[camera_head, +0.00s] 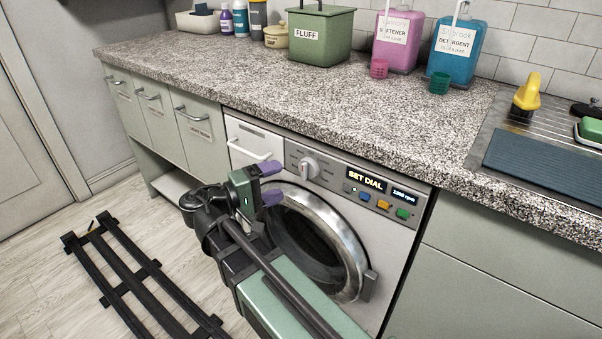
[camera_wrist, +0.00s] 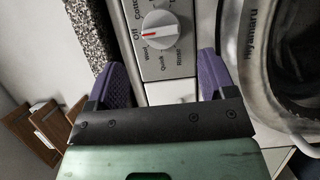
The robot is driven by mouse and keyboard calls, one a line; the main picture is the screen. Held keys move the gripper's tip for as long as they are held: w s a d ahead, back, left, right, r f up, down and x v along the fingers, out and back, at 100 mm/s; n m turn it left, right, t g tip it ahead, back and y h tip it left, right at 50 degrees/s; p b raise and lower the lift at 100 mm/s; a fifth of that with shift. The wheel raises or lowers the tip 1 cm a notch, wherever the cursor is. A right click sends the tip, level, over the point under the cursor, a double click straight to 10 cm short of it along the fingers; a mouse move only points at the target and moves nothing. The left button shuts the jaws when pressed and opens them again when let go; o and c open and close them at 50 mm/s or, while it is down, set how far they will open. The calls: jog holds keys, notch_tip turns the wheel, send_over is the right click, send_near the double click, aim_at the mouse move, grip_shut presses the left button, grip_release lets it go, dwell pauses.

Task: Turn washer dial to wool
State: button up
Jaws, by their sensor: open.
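The washer dial (camera_head: 309,168) is a round white knob on a grey panel at the washer's upper front, left of the display. In the wrist view the dial (camera_wrist: 165,31) has a red mark at its left, pointing toward "Off". A label that looks like "Wool" is at the dial's lower left, with "Quick" and "Rinse" along its lower side. My gripper (camera_head: 269,183) has purple fingers and is in front of the washer, left of the dial in the head view. In the wrist view my gripper (camera_wrist: 160,82) is open and empty, its fingers apart from the dial.
The washer's round door (camera_head: 362,240) is close beside my gripper. The detergent drawer handle (camera_head: 250,150) is left of the dial. The display (camera_head: 366,180) reads "SET DIAL", above several coloured buttons. The speckled worktop (camera_head: 300,110) overhangs the washer. A dark rack (camera_head: 140,270) lies on the floor.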

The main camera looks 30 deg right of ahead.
aim_at(301, 172)
jog(key=d, duration=0.7)
jog(key=shift+d, duration=0.25)
jog(key=shift+c, duration=0.4)
jog(key=c, duration=0.8)
